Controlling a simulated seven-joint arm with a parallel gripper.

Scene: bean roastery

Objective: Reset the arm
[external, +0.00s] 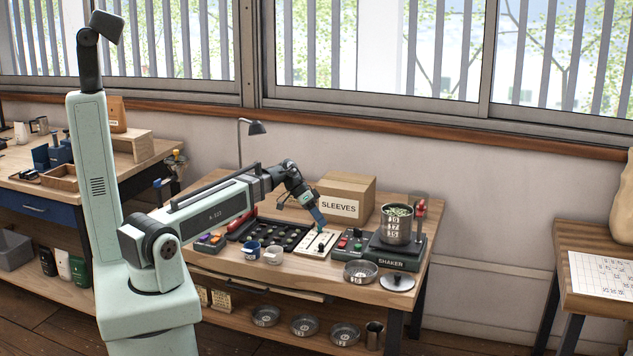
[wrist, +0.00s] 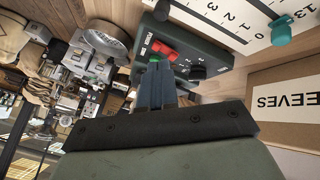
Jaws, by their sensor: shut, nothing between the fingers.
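My gripper (external: 319,220) is over the middle of the bench, with its blue fingers pointing down. The arm is stretched out to the right from its base. The fingertips are close above a white panel with a slider scale (external: 317,243); I cannot tell if they touch it. In the wrist view my gripper (wrist: 155,72) is shut and empty. Its fingers lie in front of a dark control box (wrist: 205,35) with red and green buttons and a black knob. The white scale (wrist: 262,22) with a teal knob is at the upper right there.
A cardboard box marked SLEEVES (external: 345,199) stands just behind my gripper. A shaker (external: 390,262) carrying a metal pot (external: 397,225) is to the right. A lamp (external: 257,128) rises behind.

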